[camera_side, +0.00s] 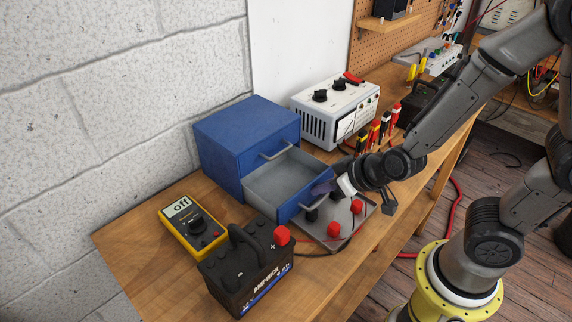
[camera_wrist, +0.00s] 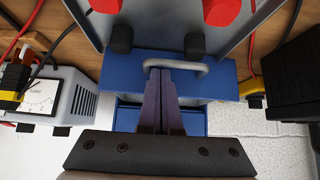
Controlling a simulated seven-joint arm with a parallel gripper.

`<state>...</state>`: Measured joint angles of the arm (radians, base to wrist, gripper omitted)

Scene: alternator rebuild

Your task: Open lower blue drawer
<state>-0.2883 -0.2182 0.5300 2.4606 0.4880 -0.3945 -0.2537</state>
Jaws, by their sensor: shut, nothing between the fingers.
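The blue drawer cabinet (camera_side: 222,148) stands on the bench against the wall. Its upper drawer is closed. The lower blue drawer (camera_side: 274,182) is pulled well out and its grey inside looks empty. Its grey handle shows in the wrist view (camera_wrist: 196,68) on the blue drawer front (camera_wrist: 222,80). My gripper (camera_side: 322,188) is at the front of the open drawer, with its dark purple fingers together. In the wrist view the fingertips (camera_wrist: 160,73) reach the handle bar, inside its span. I cannot tell whether they touch it.
A grey plate with red and black knobs (camera_side: 333,229) lies close beside the drawer front. A black battery (camera_side: 243,272) and yellow multimeter (camera_side: 193,228) stand at the front left. A white power supply (camera_side: 335,108) is behind.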

